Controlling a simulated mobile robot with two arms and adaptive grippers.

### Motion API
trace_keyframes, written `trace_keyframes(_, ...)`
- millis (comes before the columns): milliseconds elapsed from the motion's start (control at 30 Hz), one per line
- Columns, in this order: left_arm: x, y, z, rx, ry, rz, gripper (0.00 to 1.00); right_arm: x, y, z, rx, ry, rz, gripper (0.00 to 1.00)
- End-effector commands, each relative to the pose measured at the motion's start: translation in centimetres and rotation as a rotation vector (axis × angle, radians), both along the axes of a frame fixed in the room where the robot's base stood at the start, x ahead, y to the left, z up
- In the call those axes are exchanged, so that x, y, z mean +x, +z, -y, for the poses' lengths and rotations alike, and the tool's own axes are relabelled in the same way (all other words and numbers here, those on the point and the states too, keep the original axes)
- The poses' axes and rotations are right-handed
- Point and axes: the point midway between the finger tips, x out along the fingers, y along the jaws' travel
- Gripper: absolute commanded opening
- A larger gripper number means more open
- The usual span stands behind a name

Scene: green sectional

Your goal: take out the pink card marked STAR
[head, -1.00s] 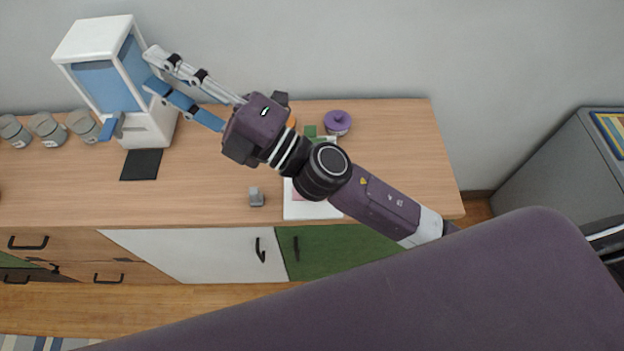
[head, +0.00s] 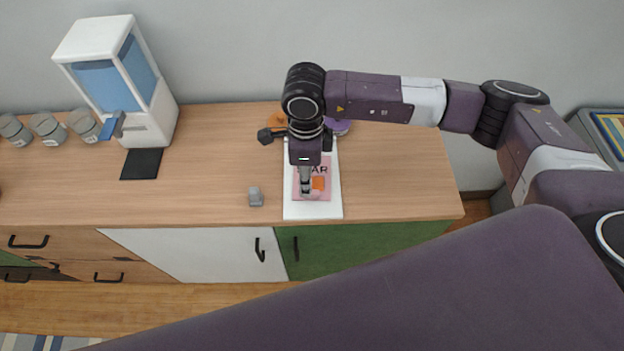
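A pink card (head: 325,195) lies on a white board (head: 334,208) on the wooden cabinet top. The letters "AR" and an orange patch show on it; the rest of its word is hidden behind my gripper. My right gripper (head: 306,190) comes in from the right and points down over the card. Its fingers are seen nearly edge-on, so I cannot tell their opening or whether they touch the card. My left gripper is not in view.
A white and blue dispenser (head: 155,128) stands at the left with a black mat (head: 141,164) before it. Several grey jars (head: 47,127) stand beyond. A purple-lidded jar (head: 342,127) is partly hidden behind my arm.

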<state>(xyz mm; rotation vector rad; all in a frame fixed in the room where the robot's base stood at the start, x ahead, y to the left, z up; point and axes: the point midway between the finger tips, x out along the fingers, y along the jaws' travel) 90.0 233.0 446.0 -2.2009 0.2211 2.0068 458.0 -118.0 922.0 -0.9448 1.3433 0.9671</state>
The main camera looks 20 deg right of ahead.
Motion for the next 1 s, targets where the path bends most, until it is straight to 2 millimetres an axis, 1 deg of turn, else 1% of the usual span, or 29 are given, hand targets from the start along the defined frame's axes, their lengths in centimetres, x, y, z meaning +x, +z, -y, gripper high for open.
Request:
trace_keyframes(33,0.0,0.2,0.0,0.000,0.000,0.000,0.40,0.1,-0.2,0.5,-0.016,-0.001,0.002,0.33)
trace_keyframes(100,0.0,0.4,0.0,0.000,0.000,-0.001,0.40,0.2,-0.8,0.6,-0.022,-0.003,0.001,0.33)
trace_keyframes(267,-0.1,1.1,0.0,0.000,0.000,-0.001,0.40,0.2,-2.5,0.6,-0.019,-0.002,0.001,0.33)
trace_keyframes(367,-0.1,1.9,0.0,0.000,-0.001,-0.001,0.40,0.3,-3.4,0.6,-0.019,-0.003,-0.001,0.33)
trace_keyframes(500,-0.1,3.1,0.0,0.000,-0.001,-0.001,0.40,0.6,-5.2,0.7,-0.017,-0.002,-0.002,0.33)
trace_keyframes(633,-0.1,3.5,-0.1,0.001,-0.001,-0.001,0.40,0.6,-6.9,0.6,-0.015,-0.001,-0.001,0.33)
trace_keyframes(767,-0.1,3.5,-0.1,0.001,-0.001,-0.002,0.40,0.7,-7.7,0.6,-0.015,-0.001,0.002,0.33)
trace_keyframes(967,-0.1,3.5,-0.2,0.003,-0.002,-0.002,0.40,0.7,-7.8,0.6,-0.015,0.000,0.002,0.33)
trace_keyframes(1000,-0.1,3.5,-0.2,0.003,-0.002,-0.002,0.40,0.7,-7.8,0.6,-0.015,-0.001,0.002,0.29)
